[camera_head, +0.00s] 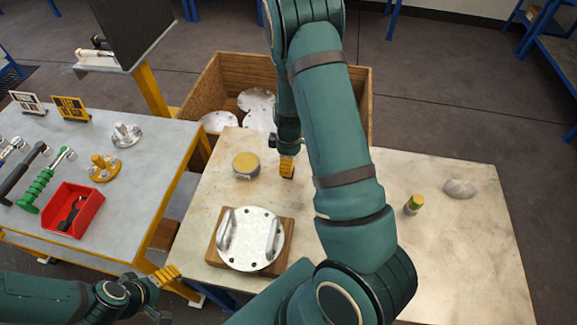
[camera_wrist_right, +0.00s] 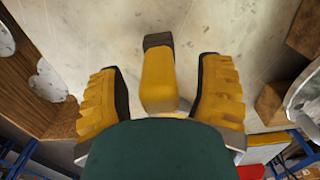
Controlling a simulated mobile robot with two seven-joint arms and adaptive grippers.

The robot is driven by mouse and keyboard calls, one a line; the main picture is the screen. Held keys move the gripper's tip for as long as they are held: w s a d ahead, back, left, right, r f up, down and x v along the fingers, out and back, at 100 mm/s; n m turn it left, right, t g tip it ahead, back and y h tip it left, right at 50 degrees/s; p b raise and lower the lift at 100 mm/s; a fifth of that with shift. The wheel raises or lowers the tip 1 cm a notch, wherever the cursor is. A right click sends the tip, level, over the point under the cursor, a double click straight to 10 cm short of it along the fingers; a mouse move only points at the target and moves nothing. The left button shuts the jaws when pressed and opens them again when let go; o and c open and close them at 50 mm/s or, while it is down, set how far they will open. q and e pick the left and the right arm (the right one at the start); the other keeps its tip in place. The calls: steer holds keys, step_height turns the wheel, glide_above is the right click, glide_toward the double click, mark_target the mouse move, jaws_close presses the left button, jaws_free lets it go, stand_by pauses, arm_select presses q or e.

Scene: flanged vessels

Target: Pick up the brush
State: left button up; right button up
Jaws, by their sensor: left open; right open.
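In the right wrist view, a smooth yellow piece with a dark end (camera_wrist_right: 158,78) shows between my right fingers; it looks like the brush, but I cannot be sure. My right gripper (camera_wrist_right: 165,95) is open, with one ridged yellow finger on each side of that piece and a gap on both sides. In the head view my right gripper (camera_head: 287,167) is low over the stone-topped table, partly hidden by my arm, which also hides the table just right of it. My left gripper (camera_head: 160,288) is open and empty near the front edge of the left table.
On the stone-topped table (camera_head: 470,260) are a round yellow-topped piece (camera_head: 246,165), a flanged plate with two handles (camera_head: 250,240), a small green-and-yellow cylinder (camera_head: 414,204) and a grey lump (camera_head: 460,188). A wooden crate (camera_head: 345,85) stands behind. A red tray (camera_head: 73,210) sits left.

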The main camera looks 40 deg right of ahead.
steer(key=shift+f, duration=0.85)
jaws_close()
step_height(320, 180, up, 10)
steer(key=shift+r+p, duration=0.1)
steer(key=shift+p, duration=0.5)
